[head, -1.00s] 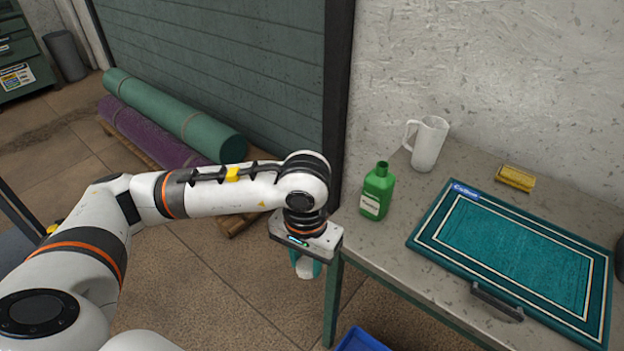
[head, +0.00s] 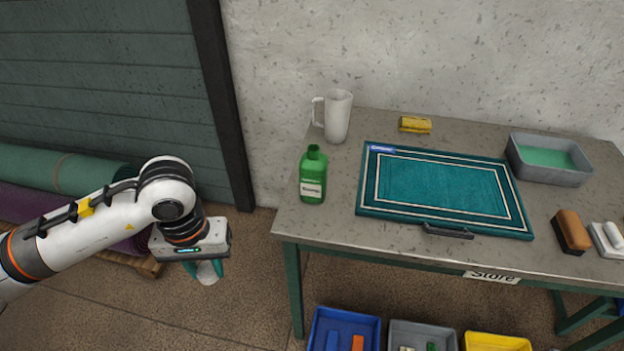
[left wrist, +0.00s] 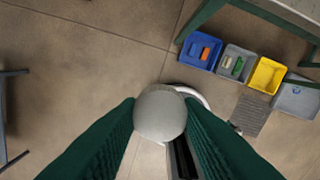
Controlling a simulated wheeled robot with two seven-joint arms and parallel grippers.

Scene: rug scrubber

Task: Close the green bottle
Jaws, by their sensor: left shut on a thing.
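The green bottle (head: 313,175) stands upright near the left end of the table. It has a pale label, and its narrow green neck shows no separate cap on it. My left gripper (head: 206,270) is left of the table, lower in the picture than the bottle and apart from it. Its green fingers are shut on a pale round cap (left wrist: 160,114), which fills the gap between the fingertips in the left wrist view. The cap's underside is hidden. My right gripper is in neither view.
A white jug (head: 338,116) stands behind the bottle. A teal framed mat (head: 442,219) lies right of it on the table (head: 330,233). A yellow item (head: 415,125), a grey tub (head: 560,178) and a brush (head: 570,232) are farther off. Blue (head: 318,330), grey and yellow bins sit below.

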